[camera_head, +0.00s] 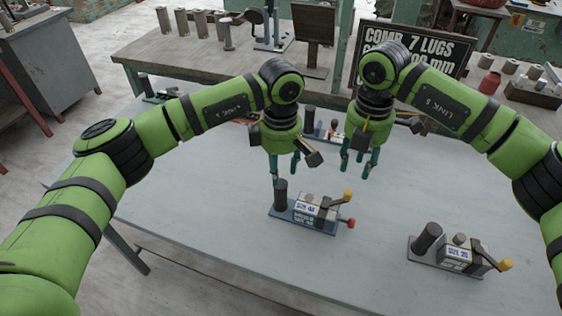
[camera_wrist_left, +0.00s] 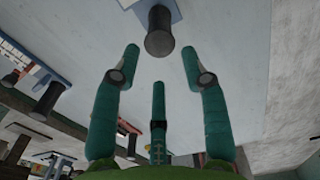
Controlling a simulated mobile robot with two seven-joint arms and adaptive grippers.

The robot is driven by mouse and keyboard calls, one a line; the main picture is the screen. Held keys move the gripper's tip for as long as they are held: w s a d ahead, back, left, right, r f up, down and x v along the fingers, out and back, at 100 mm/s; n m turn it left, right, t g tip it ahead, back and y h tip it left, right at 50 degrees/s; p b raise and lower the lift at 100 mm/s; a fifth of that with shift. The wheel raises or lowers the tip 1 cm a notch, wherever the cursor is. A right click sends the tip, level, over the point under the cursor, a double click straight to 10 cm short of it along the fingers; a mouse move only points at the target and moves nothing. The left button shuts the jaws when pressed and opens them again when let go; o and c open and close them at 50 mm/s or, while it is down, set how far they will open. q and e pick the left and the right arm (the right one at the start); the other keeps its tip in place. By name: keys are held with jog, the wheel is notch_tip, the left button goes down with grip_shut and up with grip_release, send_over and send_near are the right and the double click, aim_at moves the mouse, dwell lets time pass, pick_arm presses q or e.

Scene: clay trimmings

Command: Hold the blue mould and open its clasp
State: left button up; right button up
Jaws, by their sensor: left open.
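The blue mould (camera_head: 312,216) stands on the near middle of the table. It has a blue base, a dark upright post (camera_head: 280,193) at its left end, a pale labelled block, a lever with a yellow knob (camera_head: 347,195) and a red knob (camera_head: 350,222) at its right end. My left gripper (camera_head: 285,172) is open and empty, above and behind the post. In the left wrist view the post (camera_wrist_left: 160,36) and part of the blue base show beyond the spread fingers (camera_wrist_left: 160,62). My right gripper (camera_head: 356,172) hangs behind the mould's right end, fingers apart and empty.
A similar grey mould (camera_head: 455,254) with a yellow knob stands at the right. Another mould (camera_head: 329,132) is partly hidden behind my grippers, and one (camera_head: 160,92) stands at the far left of the table (camera_head: 205,205). A bench with cylinders and a sign (camera_head: 418,52) lie behind.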

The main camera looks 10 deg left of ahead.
aim_at(280, 195)
pick_arm(q)
notch_tip(280, 195, down, 11)
jog(key=shift+r, duration=0.1)
dwell(0.3)
grip_shut()
pick_arm(e)
jog(key=shift+o, duration=0.5)
